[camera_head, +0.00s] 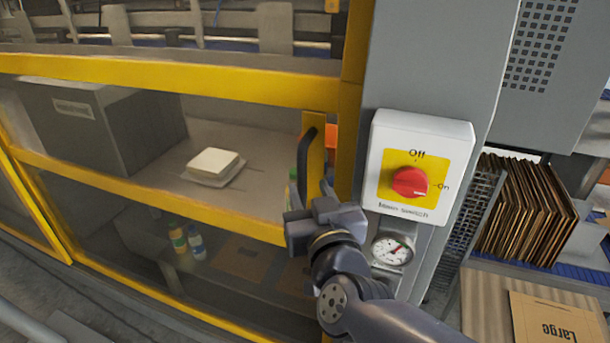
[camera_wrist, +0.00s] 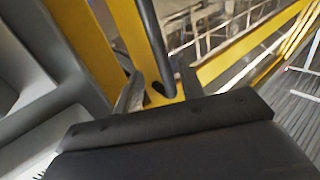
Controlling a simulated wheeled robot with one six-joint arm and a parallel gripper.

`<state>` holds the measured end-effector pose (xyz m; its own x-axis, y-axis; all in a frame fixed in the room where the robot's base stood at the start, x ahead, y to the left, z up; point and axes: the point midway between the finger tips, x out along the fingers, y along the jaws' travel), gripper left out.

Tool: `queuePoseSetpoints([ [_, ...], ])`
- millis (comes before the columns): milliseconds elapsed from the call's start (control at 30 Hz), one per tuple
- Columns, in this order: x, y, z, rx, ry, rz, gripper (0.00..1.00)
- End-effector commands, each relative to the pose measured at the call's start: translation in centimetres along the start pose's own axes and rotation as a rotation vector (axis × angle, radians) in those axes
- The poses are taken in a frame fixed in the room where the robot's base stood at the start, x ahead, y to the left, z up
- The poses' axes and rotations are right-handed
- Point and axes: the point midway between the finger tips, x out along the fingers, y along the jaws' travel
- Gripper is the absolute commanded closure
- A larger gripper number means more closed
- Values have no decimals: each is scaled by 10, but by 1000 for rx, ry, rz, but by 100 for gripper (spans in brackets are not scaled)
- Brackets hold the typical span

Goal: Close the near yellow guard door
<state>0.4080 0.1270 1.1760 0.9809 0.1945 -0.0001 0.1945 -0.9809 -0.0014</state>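The near yellow guard door (camera_head: 170,175) has yellow rails and clear panels. It stands beside the yellow post (camera_head: 354,60); I cannot tell whether a small gap remains there. Its black bar handle (camera_head: 304,160) is upright on a yellow plate at the door's right end. My gripper (camera_head: 308,205) is at the lower end of the handle. In the wrist view the handle (camera_wrist: 153,45) rises just beyond a grey finger (camera_wrist: 130,95). The dark gripper body hides much of the lower picture, and I cannot see whether the fingers are closed or touch the handle.
A white switch box (camera_head: 418,165) with a red knob is on the grey column right of the door. A pressure gauge (camera_head: 392,250) is below it. Cardboard sheets (camera_head: 525,210) stand at the right. Behind the door are a grey box (camera_head: 100,120) and a white block (camera_head: 213,163).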

Motion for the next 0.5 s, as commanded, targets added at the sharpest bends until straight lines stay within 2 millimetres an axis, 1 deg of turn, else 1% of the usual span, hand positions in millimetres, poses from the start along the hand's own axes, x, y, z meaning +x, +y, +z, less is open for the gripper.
queuePoseSetpoints([
  [33,-9,-1,-4,2,2,-4,62],
  [200,-31,-1,-3,1,1,-3,62],
  [333,-40,0,-1,1,0,-1,62],
  [500,-44,0,0,0,-1,0,62],
])
